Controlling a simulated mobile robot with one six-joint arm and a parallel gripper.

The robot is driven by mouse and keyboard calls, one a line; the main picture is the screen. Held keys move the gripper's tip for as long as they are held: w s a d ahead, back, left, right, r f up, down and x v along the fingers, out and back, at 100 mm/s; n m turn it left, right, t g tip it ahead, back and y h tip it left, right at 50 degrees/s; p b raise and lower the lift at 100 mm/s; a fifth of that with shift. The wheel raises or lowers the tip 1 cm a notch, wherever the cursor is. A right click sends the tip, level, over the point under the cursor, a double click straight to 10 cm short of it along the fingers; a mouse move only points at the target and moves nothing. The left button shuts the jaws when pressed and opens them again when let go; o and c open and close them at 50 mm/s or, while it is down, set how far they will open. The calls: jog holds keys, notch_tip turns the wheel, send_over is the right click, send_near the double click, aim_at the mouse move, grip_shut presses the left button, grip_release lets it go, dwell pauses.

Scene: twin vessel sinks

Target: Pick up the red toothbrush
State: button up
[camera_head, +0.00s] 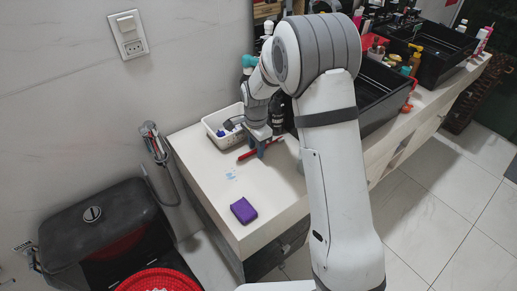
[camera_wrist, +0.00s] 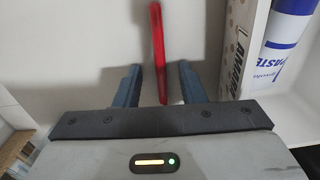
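The red toothbrush (camera_head: 246,155) lies on the white countertop (camera_head: 215,175), in front of the white basket. My gripper (camera_head: 261,149) is over its middle and hides part of it in the head view. In the wrist view the toothbrush (camera_wrist: 157,45) runs lengthwise between the two blue fingers of my gripper (camera_wrist: 159,78). The fingers are apart, with a gap on each side of the toothbrush. I cannot tell the height of the fingertips above the counter.
The white basket (camera_head: 211,131) with small items is just behind the toothbrush. It holds a blue-and-white tube (camera_wrist: 285,45) and a carton (camera_wrist: 240,40). A purple block (camera_head: 243,210) lies near the front edge. A black sink (camera_head: 378,95) stands right of my arm. The front counter is mostly clear.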

jog(key=shift+c, duration=0.6)
grip_shut()
